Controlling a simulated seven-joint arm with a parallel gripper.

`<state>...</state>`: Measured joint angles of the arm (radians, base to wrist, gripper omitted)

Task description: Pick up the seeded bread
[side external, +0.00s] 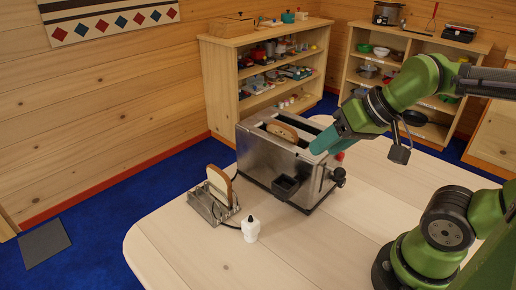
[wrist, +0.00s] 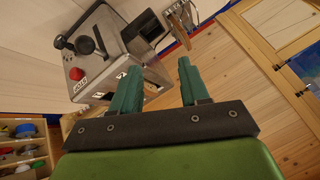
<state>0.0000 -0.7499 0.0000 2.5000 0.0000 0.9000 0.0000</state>
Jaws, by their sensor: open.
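One bread slice (side external: 282,130) sits upright in a slot of the silver toaster (side external: 262,158). A second bread slice (side external: 219,186) stands upright in a small metal rack (side external: 207,208) left of the toaster. Which slice is seeded I cannot tell. My gripper (side external: 322,144) is open and empty, near the toaster's right end, to the right of the slice in the slot. In the wrist view the green fingers of my gripper (wrist: 157,78) are spread, with the toaster (wrist: 115,62) beyond and to the left. No bread is clear between them.
A small white bottle (side external: 251,229) stands in front of the toaster on the pale table (side external: 180,262). A dark cable runs near the rack. Shelves (side external: 222,80) with kitchenware stand behind. The table's front left is clear.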

